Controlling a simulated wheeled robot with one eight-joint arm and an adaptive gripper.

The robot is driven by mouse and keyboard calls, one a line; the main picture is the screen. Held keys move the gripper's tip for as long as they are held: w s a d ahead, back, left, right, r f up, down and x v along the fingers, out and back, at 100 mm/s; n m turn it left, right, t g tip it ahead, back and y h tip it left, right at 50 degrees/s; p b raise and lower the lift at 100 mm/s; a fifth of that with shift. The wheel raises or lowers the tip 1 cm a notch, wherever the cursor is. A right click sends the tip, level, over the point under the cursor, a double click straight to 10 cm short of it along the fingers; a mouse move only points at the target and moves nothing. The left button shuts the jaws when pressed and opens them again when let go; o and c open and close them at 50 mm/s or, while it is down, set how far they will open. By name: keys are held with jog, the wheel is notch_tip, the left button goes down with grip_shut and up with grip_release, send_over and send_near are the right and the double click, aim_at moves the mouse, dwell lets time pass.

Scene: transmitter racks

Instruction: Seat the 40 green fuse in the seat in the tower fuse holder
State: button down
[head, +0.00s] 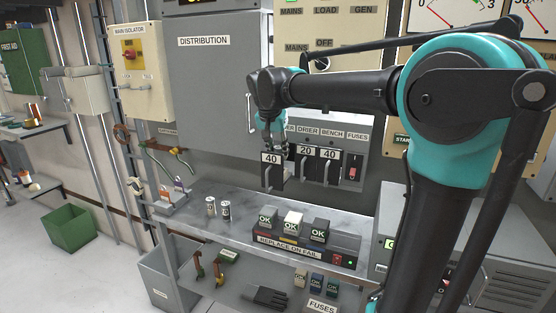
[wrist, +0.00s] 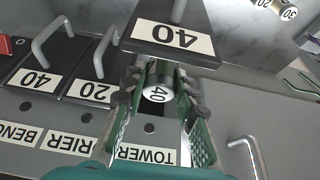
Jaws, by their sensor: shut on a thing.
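The green fuse (wrist: 157,93), its pale end marked 40, sits between the green-padded fingers of my gripper (wrist: 160,108), which is shut on it. The tower fuse holder (wrist: 172,38) is a dark block with a white 40 label, just beyond the fuse in the wrist view. It stands out from the panel in the head view (head: 271,171), below my gripper (head: 272,140). The TOWER label (wrist: 147,155) shows on the panel between the fingers. The seat is hidden, and I cannot tell whether the fuse touches it. The fuse is not distinct in the head view.
The drier holder (head: 305,165) marked 20 and bench holder (head: 328,167) marked 40 stand to the right. Two loose fuses (head: 218,208) stand on the grey bench (head: 190,222). The distribution cabinet (head: 215,90) is at left.

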jog(key=shift+f, duration=1.65)
jog(key=c, duration=1.2)
grip_release()
jog(key=v, duration=1.2)
